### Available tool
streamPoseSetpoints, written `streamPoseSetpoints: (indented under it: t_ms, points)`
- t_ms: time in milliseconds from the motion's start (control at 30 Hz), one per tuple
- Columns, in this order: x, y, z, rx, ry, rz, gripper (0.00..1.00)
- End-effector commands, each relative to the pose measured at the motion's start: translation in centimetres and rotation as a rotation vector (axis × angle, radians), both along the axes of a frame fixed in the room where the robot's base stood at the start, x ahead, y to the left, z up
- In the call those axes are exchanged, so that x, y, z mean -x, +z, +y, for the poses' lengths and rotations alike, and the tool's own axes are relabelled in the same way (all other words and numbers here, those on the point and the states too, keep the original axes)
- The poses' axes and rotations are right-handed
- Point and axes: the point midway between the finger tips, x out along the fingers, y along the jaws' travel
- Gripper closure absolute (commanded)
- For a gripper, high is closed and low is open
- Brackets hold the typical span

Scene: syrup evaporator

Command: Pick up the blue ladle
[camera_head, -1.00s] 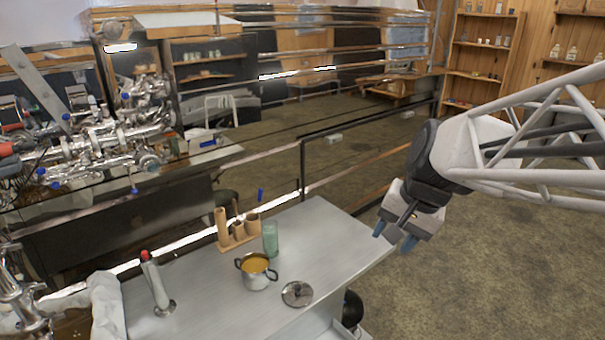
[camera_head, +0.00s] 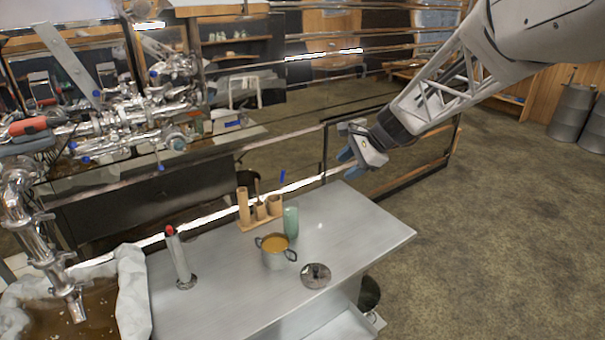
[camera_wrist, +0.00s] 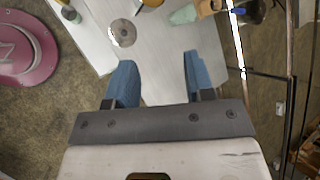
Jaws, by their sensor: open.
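A small blue piece (camera_head: 282,176), which looks like the tip of the blue ladle's handle, sticks up just behind the wooden rack (camera_head: 246,224) on the steel table. A blue piece also shows at the top of the wrist view (camera_wrist: 238,11), beside the rack. The ladle's bowl is hidden or too small to make out. My gripper (camera_head: 346,163) is open and empty, in the air above the table's far right part, to the right of the blue piece. In the wrist view my two blue fingers (camera_wrist: 158,78) stand wide apart with only table between them.
On the table (camera_head: 368,228) stand a green cup (camera_head: 291,222), a pot of orange liquid (camera_head: 274,257), a round metal lid (camera_head: 316,276) and a red-tipped metal cylinder (camera_head: 178,259). A railing (camera_head: 325,150) runs behind. The table's right part is clear.

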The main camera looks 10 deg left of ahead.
Motion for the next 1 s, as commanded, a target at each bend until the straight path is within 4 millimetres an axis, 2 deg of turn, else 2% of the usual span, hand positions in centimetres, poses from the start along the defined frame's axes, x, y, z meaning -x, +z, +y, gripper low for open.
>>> streamPoseSetpoints:
  t_ms: [100,567,1000]
  points:
    - [-2.9,-1.3,1.8,-0.052,-0.053,0.05,0.51]
    - [-13.2,-6.9,8.4,-0.245,-0.267,0.254,0.51]
    - [-21.9,-14.4,14.5,-0.422,-0.465,0.469,0.51]
